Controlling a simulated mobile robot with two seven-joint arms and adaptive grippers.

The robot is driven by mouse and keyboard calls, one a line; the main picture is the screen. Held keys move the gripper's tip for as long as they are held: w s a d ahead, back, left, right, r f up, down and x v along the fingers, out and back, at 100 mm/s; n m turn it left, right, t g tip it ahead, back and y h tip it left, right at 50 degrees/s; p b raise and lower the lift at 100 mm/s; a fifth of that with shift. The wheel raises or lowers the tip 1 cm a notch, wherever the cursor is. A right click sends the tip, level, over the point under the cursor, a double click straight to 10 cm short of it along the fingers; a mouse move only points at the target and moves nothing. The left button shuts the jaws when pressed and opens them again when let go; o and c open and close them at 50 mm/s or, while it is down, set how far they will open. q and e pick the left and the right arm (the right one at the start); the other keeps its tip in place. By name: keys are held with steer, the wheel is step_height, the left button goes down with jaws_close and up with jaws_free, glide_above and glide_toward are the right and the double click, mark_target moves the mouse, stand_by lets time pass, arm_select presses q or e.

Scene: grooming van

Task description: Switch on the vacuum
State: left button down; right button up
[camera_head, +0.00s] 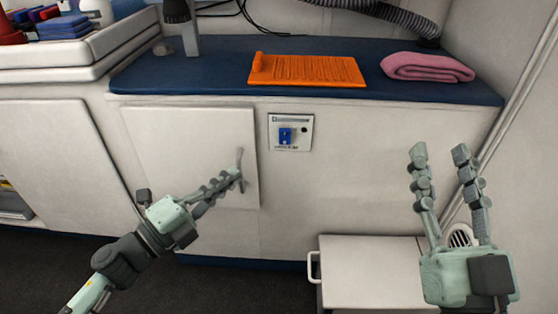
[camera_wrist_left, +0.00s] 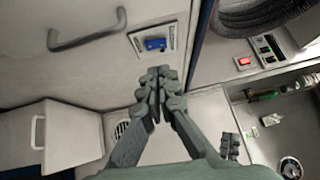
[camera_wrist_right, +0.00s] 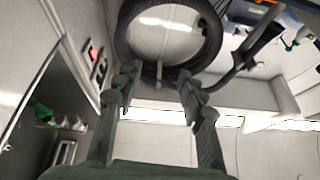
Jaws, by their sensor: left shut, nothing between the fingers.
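A small wall panel (camera_head: 305,145) with a blue rocker switch (camera_head: 285,135) and a dark knob sits on the cabinet front below the counter. Its lettering is too small to read. The blue switch also shows in the left wrist view (camera_wrist_left: 155,44), just beyond the fingertips. My left gripper (camera_head: 239,172) is shut and empty, in front of the cabinet door, left of and below the panel, not visibly touching it. My right gripper (camera_head: 440,152) is open and empty, well right of the panel. A ribbed hose (camera_head: 385,12) hangs at the back right.
The blue counter (camera_head: 215,75) holds an orange mat (camera_head: 307,69) and a folded pink towel (camera_head: 427,67). A white step box (camera_head: 370,270) with a handle stands below right. The left wrist view shows another panel with a red switch (camera_wrist_left: 244,61). The floor at left is clear.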

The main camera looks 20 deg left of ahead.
mark_target(290, 134)
arm_select(q)
steer(key=shift+s+d+m+g+h, duration=0.3)
steer(key=shift+d+m+h, duration=0.15)
steer(key=shift+d+m, duration=0.1)
steer(key=shift+s+d+m+g+h, duration=0.2)
steer(key=shift+s+d+m+h, duration=0.05)
steer(key=shift+d+m+h, duration=0.25)
arm_select(e)
steer(key=s+r, duration=0.1)
steer(key=r+t, duration=0.1)
steer(key=shift+s+d+r, duration=0.15)
steer(key=shift+s+r, duration=0.2)
steer(key=shift+r, duration=0.05)
arm_select(q)
steer(key=shift+a, duration=0.1)
